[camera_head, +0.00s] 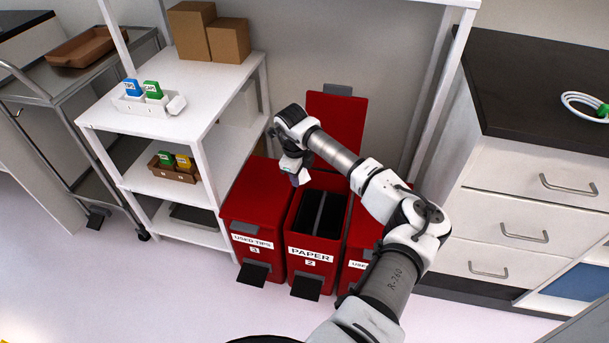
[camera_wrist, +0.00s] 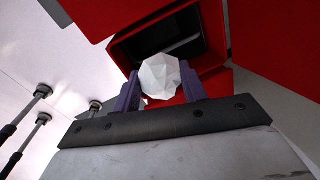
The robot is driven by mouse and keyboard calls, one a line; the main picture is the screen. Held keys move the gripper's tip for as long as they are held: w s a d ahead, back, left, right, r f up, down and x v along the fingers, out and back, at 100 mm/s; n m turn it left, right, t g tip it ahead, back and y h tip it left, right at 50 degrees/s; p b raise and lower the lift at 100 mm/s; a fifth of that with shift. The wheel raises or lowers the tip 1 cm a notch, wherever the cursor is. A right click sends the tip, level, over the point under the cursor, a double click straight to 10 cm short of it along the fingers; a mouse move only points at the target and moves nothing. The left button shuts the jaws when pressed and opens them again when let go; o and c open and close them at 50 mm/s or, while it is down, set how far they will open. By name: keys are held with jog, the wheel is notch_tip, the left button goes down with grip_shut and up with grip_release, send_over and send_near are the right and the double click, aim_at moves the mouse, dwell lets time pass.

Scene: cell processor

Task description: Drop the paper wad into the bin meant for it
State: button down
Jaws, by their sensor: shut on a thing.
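A white, faceted paper wad (camera_wrist: 160,77) is held between the two purple fingers of my gripper (camera_wrist: 160,88) in the wrist view. In the head view my gripper (camera_head: 296,178) hangs above the left edge of the middle red bin (camera_head: 312,256), labelled "PAPER 2". That bin's lid (camera_head: 336,118) stands raised at the back and its dark inside shows. In the wrist view the bin's opening (camera_wrist: 190,25) lies beyond the wad. The wad is hard to make out in the head view.
A shut red bin labelled "USED TIPS 3" (camera_head: 258,205) stands close on the left. Another red bin (camera_head: 363,235) on the right is partly hidden by my arm. A white shelf (camera_head: 225,75) stands left, a drawer cabinet (camera_head: 520,190) right.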

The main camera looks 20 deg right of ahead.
jog(key=shift+d+f+m+b, duration=0.1)
jog(key=shift+d+m+b, duration=0.2)
jog(key=shift+d+m, duration=0.6)
notch_tip(320, 180, down, 10)
jog(key=b, duration=0.6)
jog(key=shift+r, duration=0.2)
jog(key=shift+a, duration=0.1)
jog(key=shift+w+d, duration=0.2)
jog(key=c, duration=0.7)
grip_release()
jog(key=r, duration=0.4)
jog(key=s+a+r, duration=0.1)
jog(key=r, duration=0.4)
jog(key=a+r, duration=0.1)
jog(key=r, duration=0.3)
jog(key=shift+s+r, duration=0.2)
jog(key=shift+r, duration=0.1)
